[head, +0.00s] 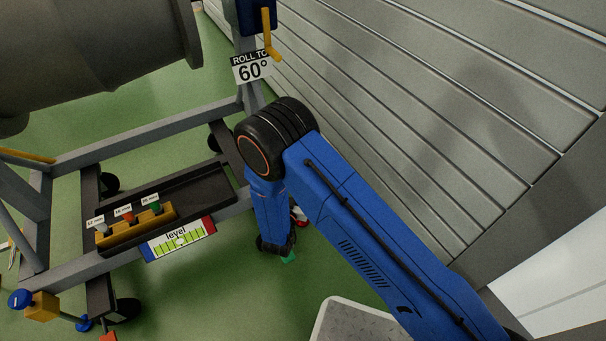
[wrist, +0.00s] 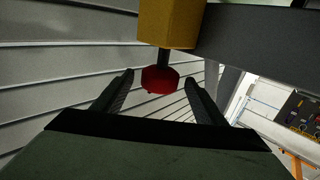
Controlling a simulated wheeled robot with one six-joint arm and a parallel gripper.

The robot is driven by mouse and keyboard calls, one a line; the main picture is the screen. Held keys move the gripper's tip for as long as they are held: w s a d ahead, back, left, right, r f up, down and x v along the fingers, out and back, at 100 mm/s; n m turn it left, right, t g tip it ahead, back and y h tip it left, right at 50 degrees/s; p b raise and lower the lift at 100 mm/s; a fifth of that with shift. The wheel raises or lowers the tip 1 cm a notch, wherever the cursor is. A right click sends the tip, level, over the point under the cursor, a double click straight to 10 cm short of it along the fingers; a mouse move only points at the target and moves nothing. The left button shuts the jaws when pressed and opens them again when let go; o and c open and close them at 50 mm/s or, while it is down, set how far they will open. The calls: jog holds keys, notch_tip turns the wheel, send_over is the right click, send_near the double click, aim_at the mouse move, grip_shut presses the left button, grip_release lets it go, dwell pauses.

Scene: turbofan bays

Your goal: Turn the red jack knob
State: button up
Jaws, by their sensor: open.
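The red jack knob (wrist: 160,80) shows in the wrist view, a faceted red piece on a short dark stem below a yellow block (wrist: 169,24). My gripper (wrist: 159,88) is open, with one dark finger on each side of the knob in the picture. A gap shows between the knob and each finger. I cannot tell whether the knob lies fully between the fingertips in depth.
A grey stand beam (wrist: 255,35) runs right from the yellow block. In the head view, a level gauge (head: 178,240) and a tool tray (head: 196,188) sit on the stand's frame. Another yellow block (head: 42,306) with blue knobs is at lower left. A slatted wall (head: 420,110) is close on the right.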

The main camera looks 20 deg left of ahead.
jog(key=s, duration=1.1)
jog(key=shift+d, duration=0.4)
jog(key=w+d+r+m+g+y, duration=0.1)
jog(key=w+r+g, duration=0.2)
jog(key=w+r, duration=0.4)
jog(key=w+d+r+m+g, duration=0.1)
jog(key=w+d+r+g, duration=0.1)
jog(key=w+r, duration=0.55)
jog(key=w+d+r+g+y, duration=0.2)
jog(key=w+d+r+g, duration=0.1)
jog(key=d+r, duration=1.15)
jog(key=s+d+r+n+g, duration=0.15)
jog(key=s+d+r, duration=0.25)
jog(key=d+r, duration=0.45)
jog(key=s+d+r+g+h, duration=0.2)
jog(key=s+d, duration=1.2)
jog(key=s+d+r+g+h, duration=0.1)
jog(key=s+d+r+h, duration=0.1)
jog(key=s+d, duration=1.1)
jog(key=shift+s+d+r+g, duration=0.2)
jog(key=shift+s+d+g, duration=0.15)
jog(key=shift+s+d, duration=0.1)
